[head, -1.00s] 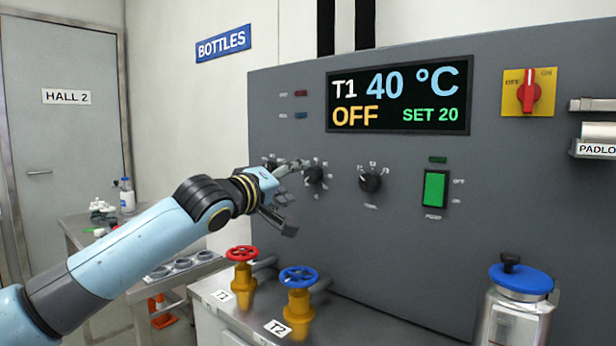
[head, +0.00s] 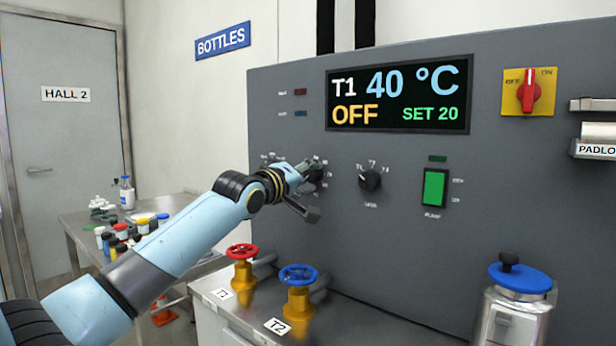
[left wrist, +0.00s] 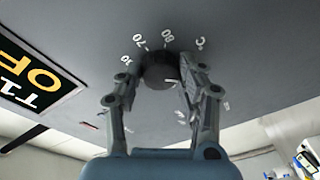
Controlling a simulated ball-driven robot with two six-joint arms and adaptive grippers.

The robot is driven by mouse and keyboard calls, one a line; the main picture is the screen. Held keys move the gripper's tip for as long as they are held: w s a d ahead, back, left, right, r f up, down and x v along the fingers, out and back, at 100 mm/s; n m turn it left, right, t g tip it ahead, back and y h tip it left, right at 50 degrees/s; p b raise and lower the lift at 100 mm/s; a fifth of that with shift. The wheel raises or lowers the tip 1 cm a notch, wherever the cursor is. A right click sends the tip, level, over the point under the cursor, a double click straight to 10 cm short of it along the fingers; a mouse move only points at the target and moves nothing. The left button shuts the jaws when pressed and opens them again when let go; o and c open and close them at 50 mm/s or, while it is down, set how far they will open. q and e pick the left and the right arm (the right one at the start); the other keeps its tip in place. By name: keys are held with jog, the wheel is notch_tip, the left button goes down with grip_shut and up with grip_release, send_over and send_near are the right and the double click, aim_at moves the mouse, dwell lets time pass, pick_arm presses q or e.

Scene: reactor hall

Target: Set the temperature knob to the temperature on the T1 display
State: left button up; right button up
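The display (head: 398,94) on the grey panel reads T1 40 °C, OFF, SET 20. The temperature knob (left wrist: 160,72) is round and dark, with white scale numbers such as 70 and 80 and a °C mark around it. In the head view this knob (head: 314,174) is partly hidden by my left gripper (head: 312,190). My left gripper is open, its two fingers on either side of the knob. I cannot tell whether they touch it. The knob's pointer setting is not clear. My right gripper is out of view.
Another black knob (head: 370,178) and a green switch (head: 435,188) are to the right on the panel. A red valve wheel (head: 242,251) and a blue valve wheel (head: 298,273) stand below my arm. A lidded metal vessel (head: 514,312) is at lower right.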

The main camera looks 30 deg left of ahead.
pick_arm(q)
jog(key=c, duration=0.4)
